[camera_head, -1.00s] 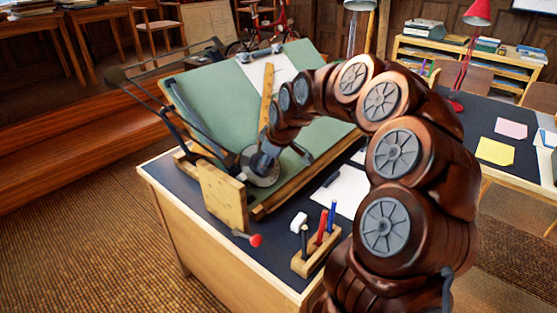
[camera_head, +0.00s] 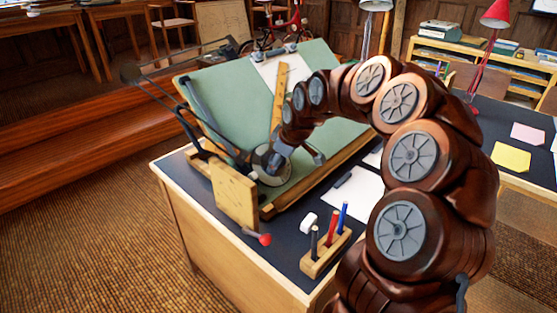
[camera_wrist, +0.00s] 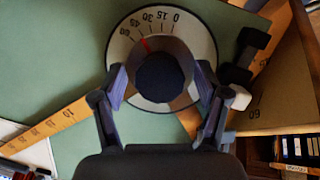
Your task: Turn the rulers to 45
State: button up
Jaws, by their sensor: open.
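The drafting head is a round pale dial (camera_wrist: 200,42) with a dark knob (camera_wrist: 160,80) at its middle. Its scale reads 0, 15, 30, 45 and 60, and a red pointer (camera_wrist: 146,45) lies toward the 45 and 60 end; its exact reading is unclear. A wooden ruler (camera_head: 280,90) runs up the green board (camera_head: 215,98) from the head; it also shows in the wrist view (camera_wrist: 48,127). The other ruler is mostly hidden. My gripper (camera_wrist: 160,82) is open, its fingers on either side of the knob; contact is not clear.
A wooden block (camera_head: 234,195) and a red ball-ended lever (camera_head: 265,239) are at the board's left front. A pen holder (camera_head: 325,252) and a white eraser (camera_head: 308,221) stand on the dark desk top. White paper (camera_head: 355,193) lies to their right.

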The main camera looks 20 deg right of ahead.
jog(key=v, duration=1.2)
dwell(0.4)
jog(key=s+a+m+g+p, duration=0.1)
jog(key=s+a+p, duration=0.1)
jog(key=s+a, duration=0.2)
jog(key=s+a+m+g+p, duration=0.1)
jog(key=s+a, duration=0.3)
jog(key=s, duration=0.6)
jog(key=s+a+m+g+p, duration=0.1)
jog(key=s+a+p, duration=0.3)
jog(key=s, duration=0.4)
jog(key=shift+a+g, duration=0.6)
jog(key=shift+g, duration=0.3)
jog(key=s+m+g+p, duration=0.1)
jog(key=s, duration=0.3)
jog(key=s+f+m+p, duration=0.1)
jog(key=s+m, duration=0.1)
jog(key=s, duration=0.3)
jog(key=s+f+m+g, duration=0.1)
jog(key=s, duration=0.3)
jog(key=shift+s+a+f+g+h+p, duration=0.15)
jog(key=shift+s+a+g+h+p, duration=0.15)
jog(key=shift+s+a+h+p, duration=0.1)
jog(key=shift+c, duration=0.2)
